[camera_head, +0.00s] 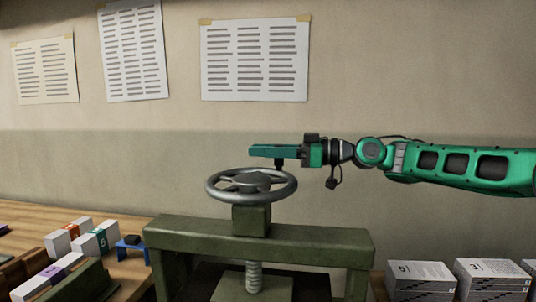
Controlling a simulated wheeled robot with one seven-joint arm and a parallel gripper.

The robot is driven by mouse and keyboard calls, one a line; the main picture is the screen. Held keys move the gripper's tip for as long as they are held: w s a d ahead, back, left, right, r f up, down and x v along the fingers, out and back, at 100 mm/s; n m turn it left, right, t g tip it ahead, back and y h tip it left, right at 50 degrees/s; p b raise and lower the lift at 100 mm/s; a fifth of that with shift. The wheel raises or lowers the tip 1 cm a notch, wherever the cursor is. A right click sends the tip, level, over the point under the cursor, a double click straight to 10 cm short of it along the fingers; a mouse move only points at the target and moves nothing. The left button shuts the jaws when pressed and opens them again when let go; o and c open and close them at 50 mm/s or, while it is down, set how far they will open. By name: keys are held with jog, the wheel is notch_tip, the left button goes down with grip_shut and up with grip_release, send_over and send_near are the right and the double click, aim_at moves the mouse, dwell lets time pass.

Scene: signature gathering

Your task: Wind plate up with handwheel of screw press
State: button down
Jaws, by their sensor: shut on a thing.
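The screw press has a dark green crossbeam (190,239) on a green frame. A grey spoked handwheel (222,195) sits level on top of it. A threaded screw (253,277) comes down below the beam to the green plate (235,291), which is cut off by the bottom edge of the view. My gripper (272,160) reaches in from the right over the far side of the wheel. It is shut on the wheel's small dark upright handle (278,165), of which only the lower part shows. The fingertips are partly hidden from this angle.
White stacks of printed sheets (420,270) stand at the right. Small white boxes with coloured labels (83,242) and a small blue stand (131,248) are on the wooden table (110,219) at the left. Papers are taped to the wall behind.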

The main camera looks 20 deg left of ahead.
jog(key=shift+s+a, duration=0.25)
jog(key=shift+s, duration=0.35)
jog(key=c, duration=1.6)
grip_release()
jog(key=shift+s, duration=0.1)
jog(key=w+d, duration=0.1)
jog(key=d, duration=0.2)
jog(key=w+d, duration=0.1)
jog(key=d, duration=0.6)
jog(key=shift+w+d, duration=0.3)
jog(key=shift+w, duration=0.1)
